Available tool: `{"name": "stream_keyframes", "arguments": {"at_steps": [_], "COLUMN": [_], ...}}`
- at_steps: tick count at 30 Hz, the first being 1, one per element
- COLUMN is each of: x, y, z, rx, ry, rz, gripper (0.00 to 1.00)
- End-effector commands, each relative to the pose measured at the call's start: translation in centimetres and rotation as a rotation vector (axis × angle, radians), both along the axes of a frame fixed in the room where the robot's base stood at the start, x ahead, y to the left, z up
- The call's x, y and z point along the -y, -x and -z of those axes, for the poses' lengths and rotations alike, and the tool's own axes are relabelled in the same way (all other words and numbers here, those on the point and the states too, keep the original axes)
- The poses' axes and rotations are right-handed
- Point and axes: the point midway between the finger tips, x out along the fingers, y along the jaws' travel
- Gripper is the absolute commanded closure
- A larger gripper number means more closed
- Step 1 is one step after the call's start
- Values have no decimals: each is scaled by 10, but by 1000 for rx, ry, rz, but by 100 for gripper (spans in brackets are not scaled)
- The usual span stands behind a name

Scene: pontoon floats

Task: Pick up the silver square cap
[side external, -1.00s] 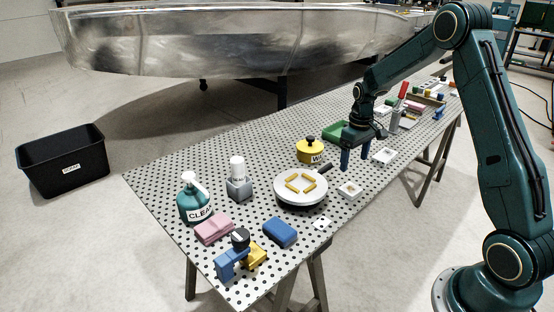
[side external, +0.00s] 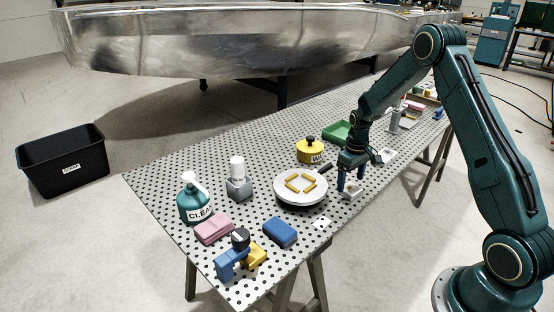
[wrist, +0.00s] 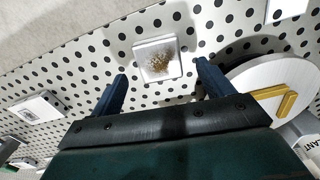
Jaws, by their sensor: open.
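A pale silver-white square piece (wrist: 158,60) with a brown speckled patch lies flat on the perforated table and best matches the silver square cap. It also shows in the side view (side external: 350,194), partly hidden by my fingers. I cannot tell whether the cap and a tray under it are separate parts. My gripper (side external: 351,182) is open just above this piece, fingers pointing down. In the wrist view my gripper's fingertips (wrist: 161,68) stand on either side of the piece, with nothing held between them. Contact with the piece is not visible.
A round white plate (side external: 288,201) with yellow bars stands close left of my gripper. Another pale square piece (side external: 387,155) lies to the right, behind. A flat white card (side external: 321,223) lies in front.

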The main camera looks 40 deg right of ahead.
Motion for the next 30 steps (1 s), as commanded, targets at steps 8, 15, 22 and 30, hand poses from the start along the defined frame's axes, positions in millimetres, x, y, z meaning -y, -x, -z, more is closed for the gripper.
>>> {"name": "stream_keyframes", "arguments": {"at_steps": [8,15,22,30], "x": [0,0,0,0], "y": [0,0,0,0], "z": [24,25,24,24], "rx": [-1,0,0,0], "ry": [0,0,0,0], "rz": [0,0,0,0], "gripper": [20,20,20,65]}}
